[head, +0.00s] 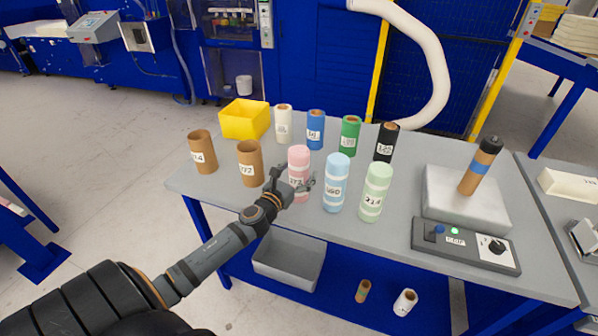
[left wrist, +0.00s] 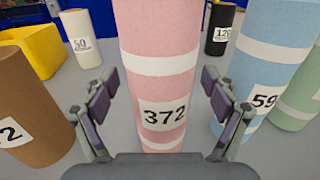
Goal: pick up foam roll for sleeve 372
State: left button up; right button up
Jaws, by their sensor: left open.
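The pink foam roll (head: 299,160) with white bands stands upright on the grey table. Its label reads 372 in the left wrist view (left wrist: 163,95). My left gripper (head: 293,184) is at the roll's near side, low down. In the left wrist view its open fingers (left wrist: 161,105) stand to either side of the roll, with a visible gap on each side. A brown cardboard tube (head: 249,170), its label seeming to end in 72, stands to the left of the pink roll. My right gripper is out of view.
Blue (head: 337,175) and pale green (head: 376,187) foam rolls stand close on the right. Behind are white, blue, green and black tubes, and a yellow bin (head: 244,121). A grey block (head: 466,198) with a brown tube and a control box (head: 465,246) are at the right.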

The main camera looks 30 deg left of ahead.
aim_at(299, 150)
pick_arm(q)
jog(key=shift+w, duration=0.3)
jog(key=shift+s, duration=0.1)
jog(key=shift+c, duration=0.7)
jog(key=c, duration=1)
jog(key=shift+r, duration=0.15)
notch_tip(299, 150, up, 9)
jog(key=p, duration=0.3)
jog(key=shift+r, duration=0.4)
jog(key=shift+f, duration=0.1)
